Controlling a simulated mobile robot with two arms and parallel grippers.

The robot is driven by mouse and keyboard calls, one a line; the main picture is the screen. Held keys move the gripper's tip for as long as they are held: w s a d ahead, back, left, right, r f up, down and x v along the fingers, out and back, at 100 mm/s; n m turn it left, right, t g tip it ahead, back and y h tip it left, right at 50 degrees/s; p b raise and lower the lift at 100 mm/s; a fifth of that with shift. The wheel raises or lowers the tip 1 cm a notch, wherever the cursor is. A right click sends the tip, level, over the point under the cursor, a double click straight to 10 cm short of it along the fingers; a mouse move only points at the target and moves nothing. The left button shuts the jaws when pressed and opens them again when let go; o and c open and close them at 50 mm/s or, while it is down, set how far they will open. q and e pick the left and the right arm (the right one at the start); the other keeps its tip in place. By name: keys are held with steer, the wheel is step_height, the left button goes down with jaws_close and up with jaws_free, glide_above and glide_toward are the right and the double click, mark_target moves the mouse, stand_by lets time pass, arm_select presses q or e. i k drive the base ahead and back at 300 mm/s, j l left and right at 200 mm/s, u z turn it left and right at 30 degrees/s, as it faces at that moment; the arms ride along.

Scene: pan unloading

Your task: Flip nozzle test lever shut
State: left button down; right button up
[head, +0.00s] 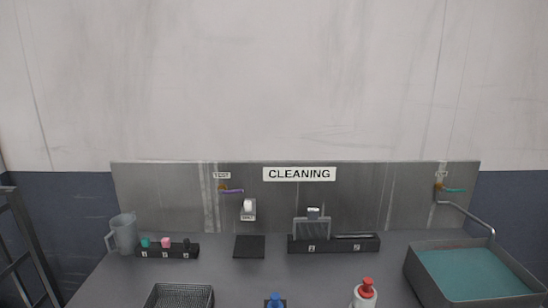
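A small purple lever (232,191) on an orange-brown valve sits on the steel back panel, under a small white label (222,175) that seems to read TEST. The purple lever points right and lies about level. A teal lever (454,190) on a similar valve sits at the panel's right end, above a bent metal spout (465,215). Neither of my grippers is in view, and nothing touches either lever.
A CLEANING sign (299,174) tops the panel. On the grey bench stand a jug (123,234), black holders (168,252) (333,244), a dark pad (249,247), a mesh basket (180,296), a red-capped bottle (365,295) and a water-filled basin (420,278). The bench's middle has free room.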

mark_target(221, 192)
steer(key=i+z, duration=0.2)
steer(key=z, duration=0.3)
steer(key=i+z, duration=0.15)
steer(key=z, duration=0.3)
